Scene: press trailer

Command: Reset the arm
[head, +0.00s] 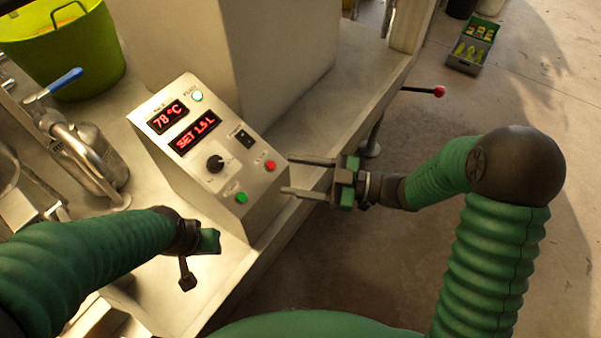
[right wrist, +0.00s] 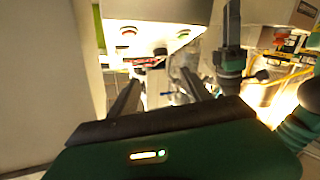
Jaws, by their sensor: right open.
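My right gripper (head: 312,176) is open and empty beside the right edge of the control box (head: 165,165), with its two fingers pointing left. In the right wrist view its two fingers (right wrist: 165,95) are spread with nothing held between them. The box has red displays, a black knob (head: 214,163), a red button (head: 270,165) and a green button (head: 241,198). I cannot tell whether a fingertip touches the box. My left gripper (head: 200,262) is in front of the box's lower left, over the metal bench; its finger opening is not clear.
The metal bench (head: 330,75) carries a green bucket (head: 75,50) and a metal jug (head: 85,160) at left. A lever with a red knob (head: 438,91) sticks out at the bench's right side. A crate (head: 470,50) stands on the floor at upper right.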

